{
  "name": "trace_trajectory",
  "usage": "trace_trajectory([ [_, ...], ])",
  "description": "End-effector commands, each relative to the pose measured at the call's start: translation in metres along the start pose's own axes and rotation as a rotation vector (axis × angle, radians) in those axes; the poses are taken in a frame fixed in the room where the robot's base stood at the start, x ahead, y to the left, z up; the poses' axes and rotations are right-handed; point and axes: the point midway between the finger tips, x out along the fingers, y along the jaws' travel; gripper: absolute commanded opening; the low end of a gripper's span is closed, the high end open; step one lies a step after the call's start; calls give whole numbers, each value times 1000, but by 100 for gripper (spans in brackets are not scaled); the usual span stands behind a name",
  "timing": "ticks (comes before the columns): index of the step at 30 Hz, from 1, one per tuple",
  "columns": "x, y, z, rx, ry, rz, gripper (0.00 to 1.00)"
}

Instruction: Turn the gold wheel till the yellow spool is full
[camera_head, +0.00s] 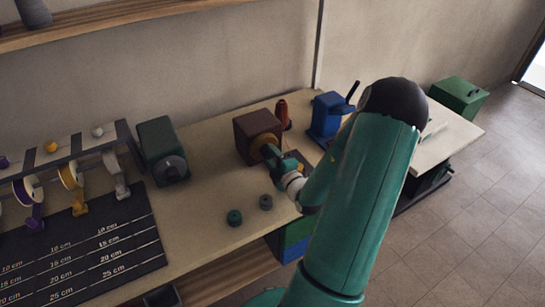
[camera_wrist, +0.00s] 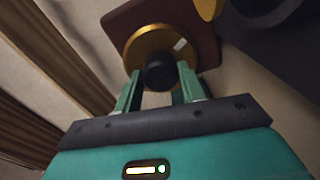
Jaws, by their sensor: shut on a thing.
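The gold wheel (camera_wrist: 150,42) is a round disc on the front of a brown box (camera_wrist: 120,20), with a pale mark on its face and a black knob (camera_wrist: 160,72) standing out from it. My gripper (camera_wrist: 160,88) is shut on the black knob, one green finger on each side. In the head view my gripper (camera_head: 273,156) is at the front of the brown box (camera_head: 250,130) and hides most of the wheel. The yellow spool (camera_head: 70,175) hangs on the rack at the left, between a purple and a white spool; how full it is cannot be told.
A dark green machine (camera_head: 158,145) stands left of the brown box, a blue crank device (camera_head: 326,115) to its right.

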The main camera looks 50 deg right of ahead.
Motion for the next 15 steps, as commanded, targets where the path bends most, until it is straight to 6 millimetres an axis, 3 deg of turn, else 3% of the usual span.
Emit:
trace_trajectory([
  [15,0,-1,-2,45,3,-2,17],
])
